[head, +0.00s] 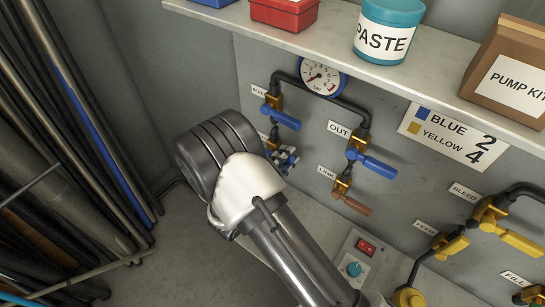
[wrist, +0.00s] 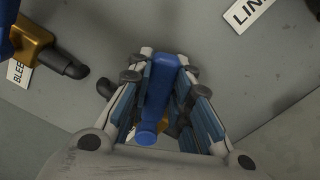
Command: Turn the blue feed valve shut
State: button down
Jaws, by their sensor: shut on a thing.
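The blue valve handle (wrist: 158,82) lies between the two fingers of my gripper (wrist: 165,118) in the wrist view, with the fingers shut on it. The handle's rounded end points toward the wrist camera. In the head view, my gripper (head: 285,158) is at the wall panel, just below the blue bleed valve (head: 281,117). My own wrist hides most of the gripped valve and its label there. Some brass (wrist: 172,128) shows behind the handle in the wrist view.
Right of my gripper are the blue out valve (head: 371,163) and the copper-coloured link valve (head: 354,204). A gauge (head: 321,76) sits above. Yellow valves (head: 452,246) are farther right. A shelf (head: 430,82) with boxes overhangs the panel. Hoses and poles (head: 75,130) stand at left.

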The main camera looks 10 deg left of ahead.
jog(key=f+m+b, duration=0.2)
jog(key=b, duration=0.1)
jog(key=shift+s+d+f+m, duration=0.1)
jog(key=shift+s+d+m, duration=0.05)
jog(key=shift+d+m, duration=0.15)
jog(key=shift+f+m+b, duration=0.6)
jog(key=shift+m+b, duration=0.45)
jog(key=shift+m, duration=0.15)
jog(key=c, duration=1.4)
grip_release()
jog(key=shift+c, duration=0.2)
jog(key=shift+s, duration=0.1)
jog(key=v, duration=1.2)
